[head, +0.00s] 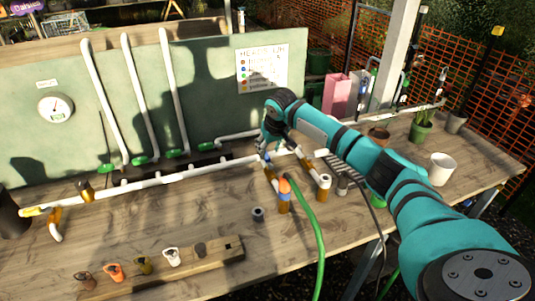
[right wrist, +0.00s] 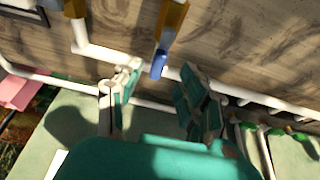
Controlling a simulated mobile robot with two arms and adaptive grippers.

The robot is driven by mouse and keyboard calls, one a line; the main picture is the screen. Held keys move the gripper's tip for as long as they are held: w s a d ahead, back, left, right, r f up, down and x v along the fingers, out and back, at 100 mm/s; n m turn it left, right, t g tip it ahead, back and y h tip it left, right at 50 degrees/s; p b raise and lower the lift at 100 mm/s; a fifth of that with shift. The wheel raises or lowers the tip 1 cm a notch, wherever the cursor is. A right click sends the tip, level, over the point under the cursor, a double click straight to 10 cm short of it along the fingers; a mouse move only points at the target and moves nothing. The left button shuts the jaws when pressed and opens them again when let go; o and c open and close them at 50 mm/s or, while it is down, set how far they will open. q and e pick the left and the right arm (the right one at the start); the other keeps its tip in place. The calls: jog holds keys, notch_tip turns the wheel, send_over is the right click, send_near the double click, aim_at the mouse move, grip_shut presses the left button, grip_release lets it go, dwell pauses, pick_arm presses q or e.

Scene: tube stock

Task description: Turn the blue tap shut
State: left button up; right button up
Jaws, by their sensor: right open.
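The blue tap (head: 266,157) sits on the white pipe at the middle of the bench, partly hidden by my right gripper. In the right wrist view its blue lever (right wrist: 158,64) shows below a brass body (right wrist: 172,20). My right gripper (right wrist: 160,72) is open, with one finger on either side of the lever's end and a visible gap to each. In the head view my right gripper (head: 266,144) is just above the tap, its fingers hard to make out. My left gripper is not in view.
A green hose (head: 316,225) runs from a brass outlet close by. White pipes (head: 170,180) cross the bench, with several green valves behind. A wooden strip (head: 225,257) with several coloured handles lies in front. A white pot (head: 441,168) stands at right.

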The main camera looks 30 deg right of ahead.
aim_at(268, 157)
jog(key=x, duration=0.4)
jog(key=shift+w+d+f, duration=0.1)
jog(key=shift+w+f, duration=0.1)
jog(key=shift+f, duration=0.3)
grip_shut()
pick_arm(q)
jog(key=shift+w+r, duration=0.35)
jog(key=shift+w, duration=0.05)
